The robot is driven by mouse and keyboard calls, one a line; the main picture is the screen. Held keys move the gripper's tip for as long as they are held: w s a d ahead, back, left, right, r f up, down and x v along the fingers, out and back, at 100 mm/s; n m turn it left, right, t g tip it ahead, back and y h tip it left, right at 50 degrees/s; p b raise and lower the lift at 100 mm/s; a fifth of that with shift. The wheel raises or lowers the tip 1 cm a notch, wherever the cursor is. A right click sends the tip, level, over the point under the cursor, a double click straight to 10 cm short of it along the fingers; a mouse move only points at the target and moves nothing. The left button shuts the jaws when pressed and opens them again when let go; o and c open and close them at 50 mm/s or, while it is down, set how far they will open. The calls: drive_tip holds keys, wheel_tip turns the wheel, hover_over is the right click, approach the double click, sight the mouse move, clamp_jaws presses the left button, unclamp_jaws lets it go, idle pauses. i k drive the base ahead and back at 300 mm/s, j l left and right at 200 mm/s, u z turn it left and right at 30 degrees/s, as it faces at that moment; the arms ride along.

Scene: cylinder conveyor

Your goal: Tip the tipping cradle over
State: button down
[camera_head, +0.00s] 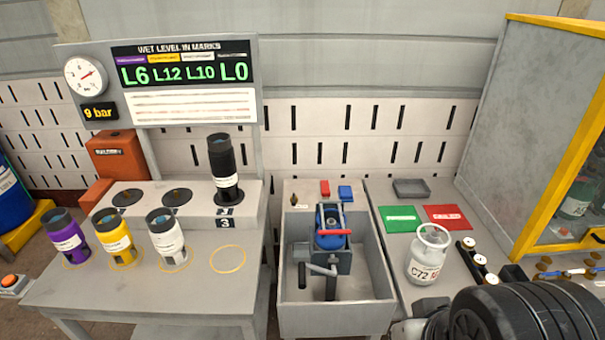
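The tipping cradle (331,262) stands inside a grey open trough (293,285) at the middle of the table row. It is a dark grey frame with a crank-like handle (318,270) at its front left. A blue rounded body (329,240) sits upright in it, with a red bar (334,232) across its front. The inside of the cradle is partly hidden by these parts. My gripper is not in view; large dark rounded parts, seemingly of my arm, fill the lower right corner.
Purple (67,240), yellow (115,236), white (166,238) and black (222,165) cylinders stand on the left bench. A yellow-framed cabinet (540,130) bounds the right.

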sight(326, 259)
drive_tip(key=k+j, duration=0.1)
drive_tip(key=j, duration=0.4)
drive_tip(key=i+j+z, duration=0.1)
drive_tip(key=i+j, duration=0.3)
drive_tip(key=i+j+z, duration=0.1)
drive_tip(key=i+j, duration=0.25)
drive_tip(key=j, duration=0.2)
drive_tip(key=i+j, duration=0.35)
drive_tip(key=j, duration=0.2)
drive_tip(key=z, duration=0.05)
